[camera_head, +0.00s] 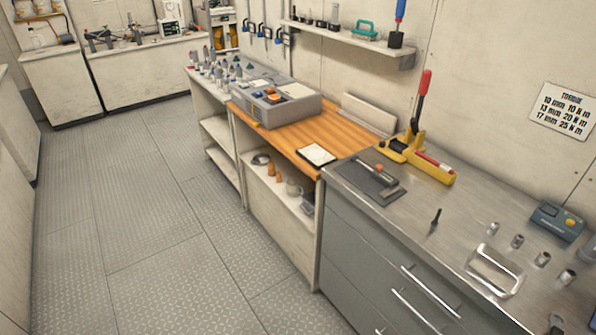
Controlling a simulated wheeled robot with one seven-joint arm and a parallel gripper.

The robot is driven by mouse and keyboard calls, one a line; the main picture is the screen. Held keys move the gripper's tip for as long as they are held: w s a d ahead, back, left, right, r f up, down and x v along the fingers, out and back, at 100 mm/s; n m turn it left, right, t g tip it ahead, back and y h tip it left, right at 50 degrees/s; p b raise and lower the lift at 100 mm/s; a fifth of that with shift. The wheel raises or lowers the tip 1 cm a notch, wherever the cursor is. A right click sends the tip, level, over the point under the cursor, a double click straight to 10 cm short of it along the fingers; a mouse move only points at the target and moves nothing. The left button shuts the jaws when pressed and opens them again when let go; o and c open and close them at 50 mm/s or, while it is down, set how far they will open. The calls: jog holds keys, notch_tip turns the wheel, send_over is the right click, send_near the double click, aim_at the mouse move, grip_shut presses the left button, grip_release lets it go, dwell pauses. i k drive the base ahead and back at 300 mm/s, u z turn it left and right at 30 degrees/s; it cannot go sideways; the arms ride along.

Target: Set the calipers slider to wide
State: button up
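I cannot pick out the calipers for certain. A dark mat (357,181) on the steel worktop (410,212) carries a small tool (383,178) with a reddish part and a metal part. It is too small to tell what it is or how any slider on it stands. Several blue-and-dark tools (266,32) hang on the back wall, also too small to identify. My gripper is not in this view.
A yellow tool with a red lever (412,150) stands behind the mat. Several metal sockets (542,259), a shallow metal tray (494,268) and a grey-blue device (557,221) are at the right. A grey case (276,106) sits on the wooden bench (283,139). The floor (150,220) at left is clear.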

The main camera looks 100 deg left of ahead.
aim_at(382, 178)
jog(key=u, duration=3.5)
jog(key=i, duration=0.75)
jog(key=u, duration=1)
jog(key=i, duration=1)
jog(key=z, duration=0.35)
jog(key=i, duration=1.05)
jog(key=z, duration=0.85)
jog(key=i, duration=0.3)
jog(key=z, duration=0.2)
